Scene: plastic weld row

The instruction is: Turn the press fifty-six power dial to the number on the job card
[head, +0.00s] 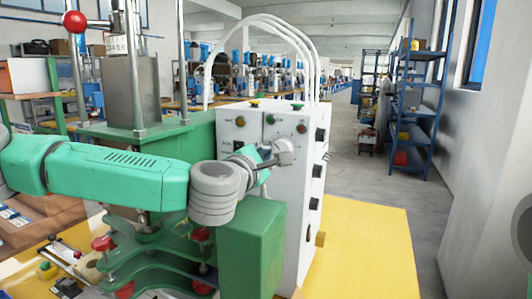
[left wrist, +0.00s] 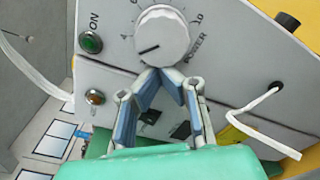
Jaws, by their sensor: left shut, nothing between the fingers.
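The power dial (left wrist: 162,36) is a round pale knob on the press's light panel, beside the printed word POWER. Its dark line points to the lower left; a 10 is readable at its upper right. My left gripper (left wrist: 161,72) is shut and empty, its fingertips meeting at the dial's lower edge; I cannot tell whether they touch it. No job card number is readable. My right gripper is out of view.
A green ON button (left wrist: 91,42) and an orange lamp (left wrist: 95,97) are close left of the dial. A white cable (left wrist: 255,112) leaves the panel at right. A green block (head: 252,240) stands before the box. The yellow table (head: 365,255) is bare at right.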

